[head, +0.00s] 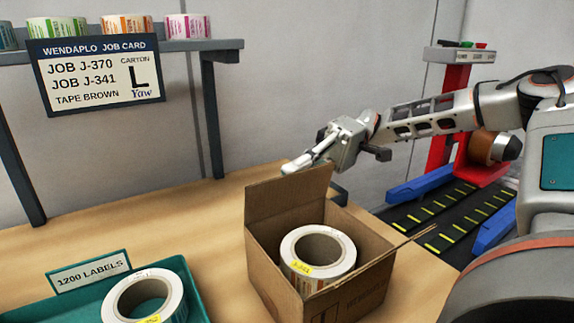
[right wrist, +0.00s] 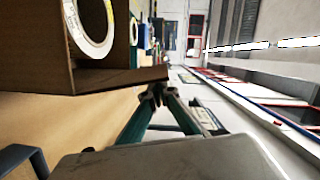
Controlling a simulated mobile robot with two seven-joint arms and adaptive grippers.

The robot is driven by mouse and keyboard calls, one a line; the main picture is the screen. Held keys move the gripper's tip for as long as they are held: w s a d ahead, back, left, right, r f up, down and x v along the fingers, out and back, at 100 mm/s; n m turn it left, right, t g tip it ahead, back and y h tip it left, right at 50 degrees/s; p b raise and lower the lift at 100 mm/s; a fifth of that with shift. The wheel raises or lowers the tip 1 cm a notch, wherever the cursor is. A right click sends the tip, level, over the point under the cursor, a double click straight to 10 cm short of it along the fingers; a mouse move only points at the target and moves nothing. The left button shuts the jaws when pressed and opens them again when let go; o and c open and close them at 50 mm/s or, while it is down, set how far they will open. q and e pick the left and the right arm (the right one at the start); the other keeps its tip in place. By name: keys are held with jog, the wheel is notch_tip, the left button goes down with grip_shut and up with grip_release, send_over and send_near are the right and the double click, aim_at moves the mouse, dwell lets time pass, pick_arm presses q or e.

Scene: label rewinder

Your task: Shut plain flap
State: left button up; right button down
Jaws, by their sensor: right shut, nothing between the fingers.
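An open brown carton (head: 262,262) stands on the wooden bench, with a white label roll (head: 345,268) lying inside. One plain brown flap (head: 287,200) stands up at the carton's far left side. Another flap (head: 408,243) sticks out at the right, seen nearly edge-on. My right gripper (head: 288,170) is shut and empty at the top edge of the upright flap, behind it in the head view. In the right wrist view its fingertips (right wrist: 156,93) are close to the end of a flap (right wrist: 120,80); I cannot tell whether they touch. My left gripper is out of view.
A teal tray (head: 197,300) with another label roll (head: 143,300) and a "1200 LABELS" sign (head: 90,270) is at the left. A shelf (head: 130,47) with a job card is behind. A taping machine (head: 455,110) with a belt stands at the right.

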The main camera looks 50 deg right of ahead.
aim_at(308, 174)
jog(key=s+n+p, duration=0.2)
jog(key=shift+a+r+n+h, duration=0.2)
jog(key=shift+r+n+h, duration=0.2)
jog(key=shift+s+a+f+n+t+p, duration=0.15)
jog(key=shift+s+n+t+p, duration=0.15)
jog(key=shift+s+n+p, duration=0.35)
jog(key=shift+s+a+f+n+t+h+p, duration=0.15)
jog(key=shift+s+n+t+h+p, duration=0.25)
jog(key=shift+n+p, duration=0.5)
jog(key=shift+s+f+n+p, duration=0.1)
jog(key=shift+s+n+p, duration=0.2)
jog(key=shift+p, duration=0.25)
jog(key=shift+s+a+f+n+t+p, duration=0.15)
jog(key=shift+s+f+n+t+p, duration=0.2)
jog(key=shift+n+p, duration=0.6)
pick_arm(q)
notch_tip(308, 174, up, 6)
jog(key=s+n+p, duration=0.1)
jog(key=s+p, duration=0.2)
jog(key=p, duration=0.2)
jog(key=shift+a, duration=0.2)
pick_arm(e)
jog(key=f+n, duration=0.1)
jog(key=s+f+n, duration=0.1)
jog(key=f, duration=0.1)
jog(key=s+f+n+t+h, duration=0.1)
jog(key=shift+a+f, duration=0.15)
jog(key=shift+a, duration=0.05)
jog(key=shift+f, duration=0.1)
